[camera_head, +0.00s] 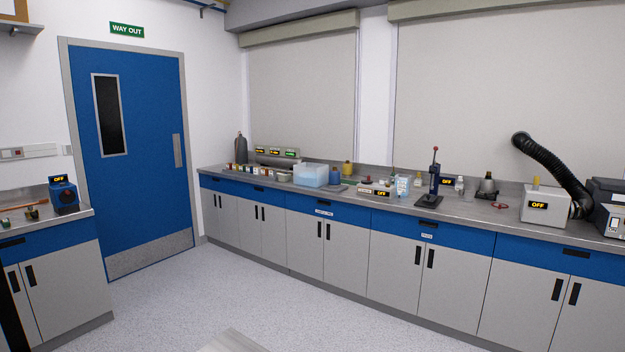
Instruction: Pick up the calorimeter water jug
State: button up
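I cannot tell for certain which vessel is the calorimeter water jug. A small pale blue-white vessel (403,187) stands upright on the long bench (470,205), right of a low box with an OFF display (375,191). It is small and far off, and no handle can be made out. A larger light blue open tub (311,175) stands further left on the same bench. My gripper is not in view.
A press-like stand (433,185) is close right of the pale vessel. Further right are a red ring (499,205), a white OFF box (545,206) and a black hose (550,160). Speckled floor (220,300) lies open before the cabinets. A blue door (130,150) is shut.

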aim_at(401, 182)
jog(key=i+l+z, duration=0.75)
jog(key=i+z, duration=0.4)
jog(key=i+l, duration=0.1)
jog(key=i, duration=0.5)
jog(key=i+u, duration=0.3)
jog(key=i, duration=0.15)
jog(key=i+l+u, duration=0.1)
jog(key=i+u, duration=0.2)
jog(key=i, duration=0.2)
jog(key=i+l+u, duration=0.25)
jog(key=i, duration=0.2)
jog(key=i+j+u, duration=0.15)
jog(key=i+u, duration=0.65)
jog(key=i, duration=0.2)
jog(key=i+l+u, duration=0.35)
jog(key=i, duration=0.15)
jog(key=i+j+u, duration=0.25)
jog(key=i+u, duration=0.15)
jog(key=i, duration=0.3)
jog(key=i+u, duration=0.45)
jog(key=i, duration=0.25)
jog(key=i+u, duration=0.1)
jog(key=i, duration=0.5)
jog(key=i+l+u, duration=0.15)
jog(key=i, duration=0.45)
